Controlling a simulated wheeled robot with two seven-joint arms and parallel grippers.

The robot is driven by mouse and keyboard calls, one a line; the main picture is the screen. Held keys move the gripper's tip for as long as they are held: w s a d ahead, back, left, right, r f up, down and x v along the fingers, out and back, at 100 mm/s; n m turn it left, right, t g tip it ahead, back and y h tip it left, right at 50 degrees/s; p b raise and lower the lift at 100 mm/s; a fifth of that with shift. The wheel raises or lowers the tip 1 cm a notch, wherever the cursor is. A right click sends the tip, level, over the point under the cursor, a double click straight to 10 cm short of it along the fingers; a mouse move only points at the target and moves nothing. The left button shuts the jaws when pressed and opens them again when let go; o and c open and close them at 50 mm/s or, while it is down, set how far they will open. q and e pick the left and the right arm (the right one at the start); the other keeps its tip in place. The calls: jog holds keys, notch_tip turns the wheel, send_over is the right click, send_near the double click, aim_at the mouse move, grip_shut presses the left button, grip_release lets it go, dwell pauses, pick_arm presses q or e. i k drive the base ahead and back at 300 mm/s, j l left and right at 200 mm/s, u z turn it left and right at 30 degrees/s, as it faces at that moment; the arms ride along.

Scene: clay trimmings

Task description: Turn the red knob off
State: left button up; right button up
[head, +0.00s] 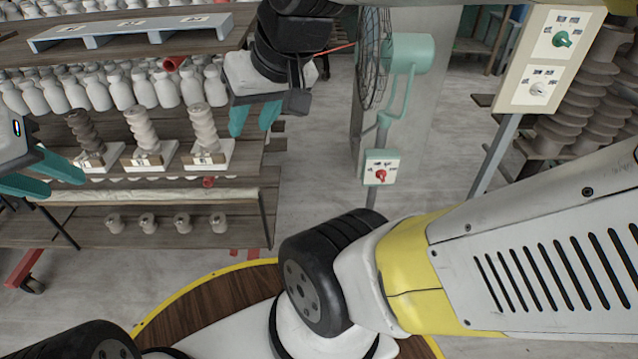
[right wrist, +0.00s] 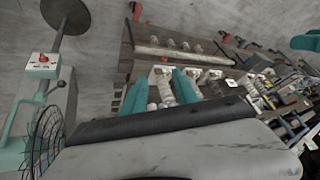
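The red knob (head: 381,175) sits on a small white switch panel (head: 390,163) on the teal fan's stand, right of centre in the head view. The knob also shows at the far left of the right wrist view (right wrist: 43,58). My right gripper (head: 251,131) is up and to the left of the knob, well apart from it. Its teal fingers point down with a gap between them, empty. My left gripper (head: 66,188) is at the far left by the shelves, its teal fingers apart and empty.
The teal fan (head: 405,60) with its wire cage stands above the knob panel. A taller panel (head: 548,60) with a green and a white knob is at the upper right. Shelves (head: 190,185) of white bottles and coiled pieces fill the left. Floor between shelves and fan is open.

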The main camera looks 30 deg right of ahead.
aim_at(380, 174)
jog(key=z, duration=1.65)
